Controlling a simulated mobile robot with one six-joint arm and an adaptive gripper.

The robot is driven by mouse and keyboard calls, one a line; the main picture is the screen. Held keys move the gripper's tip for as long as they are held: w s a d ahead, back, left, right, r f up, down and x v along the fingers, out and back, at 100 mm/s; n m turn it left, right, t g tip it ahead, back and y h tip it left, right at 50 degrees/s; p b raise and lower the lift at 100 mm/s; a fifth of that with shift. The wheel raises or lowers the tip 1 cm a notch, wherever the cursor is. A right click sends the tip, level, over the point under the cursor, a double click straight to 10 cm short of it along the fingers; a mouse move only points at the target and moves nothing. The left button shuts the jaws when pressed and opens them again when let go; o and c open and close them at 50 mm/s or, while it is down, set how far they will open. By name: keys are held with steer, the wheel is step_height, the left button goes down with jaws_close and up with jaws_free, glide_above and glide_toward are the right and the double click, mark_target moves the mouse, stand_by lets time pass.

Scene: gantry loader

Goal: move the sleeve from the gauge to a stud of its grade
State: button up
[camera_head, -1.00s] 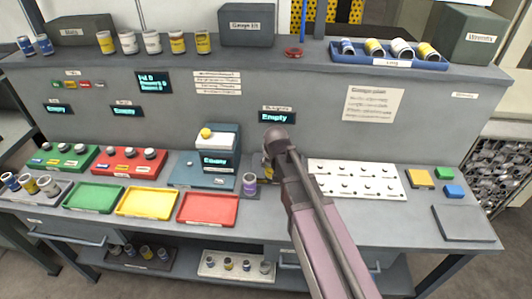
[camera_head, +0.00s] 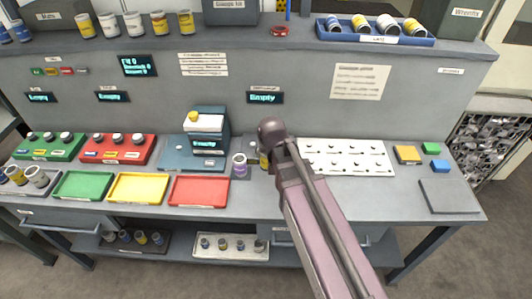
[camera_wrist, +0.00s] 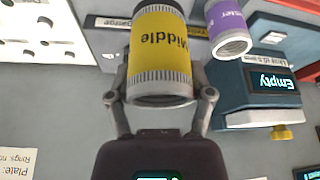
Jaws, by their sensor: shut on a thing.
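My gripper (camera_wrist: 160,96) is shut on a yellow sleeve (camera_wrist: 160,48) with grey ribbed ends, marked "Middle", which appears upside down in the wrist view. In the head view my arm hides most of this sleeve; only a yellow sliver (camera_head: 264,161) shows. A label ending in "Gauge" lies close to the sleeve in the wrist view; I cannot tell whether the sleeve touches the gauge. A white plate with several studs (camera_head: 345,157) lies right of my arm and shows bare studs; its corner is also at the wrist view's upper left (camera_wrist: 40,32).
A purple sleeve (camera_head: 240,166) stands just left of the held one. A blue-grey device (camera_head: 206,140) reading "Empty" is behind it. Empty red (camera_head: 199,190), yellow (camera_head: 137,188) and green (camera_head: 84,186) trays lie left. A dark pad (camera_head: 449,196) lies far right.

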steer(key=shift+r, duration=0.2)
steer(key=shift+r+p, duration=2.05)
steer(key=shift+p, duration=0.2)
steer(key=shift+f, duration=0.2)
steer(key=shift+a, duration=0.1)
